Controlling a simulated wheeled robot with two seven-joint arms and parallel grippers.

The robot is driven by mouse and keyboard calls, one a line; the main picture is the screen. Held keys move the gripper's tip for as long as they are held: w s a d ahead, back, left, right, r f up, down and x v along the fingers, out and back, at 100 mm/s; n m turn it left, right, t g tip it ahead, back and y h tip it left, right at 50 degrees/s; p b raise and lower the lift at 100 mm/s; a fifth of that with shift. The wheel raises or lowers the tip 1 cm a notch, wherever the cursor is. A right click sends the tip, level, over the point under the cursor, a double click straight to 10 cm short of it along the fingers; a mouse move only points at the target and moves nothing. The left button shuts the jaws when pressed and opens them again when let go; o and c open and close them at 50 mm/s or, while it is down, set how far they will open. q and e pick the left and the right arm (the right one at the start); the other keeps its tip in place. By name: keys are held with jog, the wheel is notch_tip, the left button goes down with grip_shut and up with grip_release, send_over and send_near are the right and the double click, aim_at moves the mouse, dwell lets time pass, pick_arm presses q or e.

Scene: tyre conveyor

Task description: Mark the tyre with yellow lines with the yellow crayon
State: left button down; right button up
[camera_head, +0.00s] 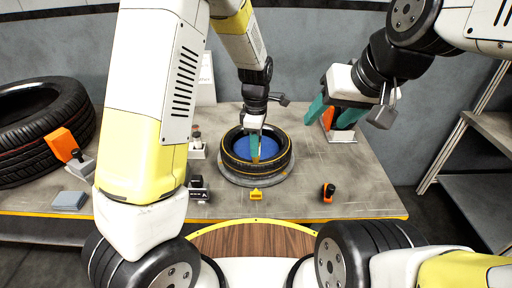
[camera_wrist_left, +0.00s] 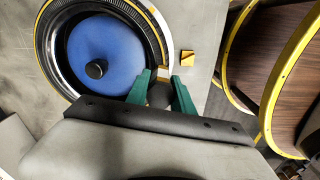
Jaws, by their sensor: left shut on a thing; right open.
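The tyre (camera_head: 231,165) lies flat on a round grey stand on the table, with a blue disc (camera_head: 243,147) in its middle. A yellow line runs around its upper edge; it also shows on the tyre's rim in the left wrist view (camera_wrist_left: 160,27). My left gripper (camera_head: 256,152) is over the near part of the tyre, its teal fingers shut on the yellow crayon (camera_head: 256,158). My right gripper (camera_head: 334,113) is open and empty, right of the tyre above the table.
A small yellow block (camera_head: 256,194) lies in front of the tyre. A black-and-orange item (camera_head: 328,191) stands to the right. A dark box (camera_head: 199,189) and a white holder (camera_head: 197,150) are left. A large tyre (camera_head: 40,130) stands far left. The right front table (camera_head: 365,185) is clear.

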pick_arm(q)
jog(key=shift+s, duration=0.3)
jog(key=shift+r, duration=3.5)
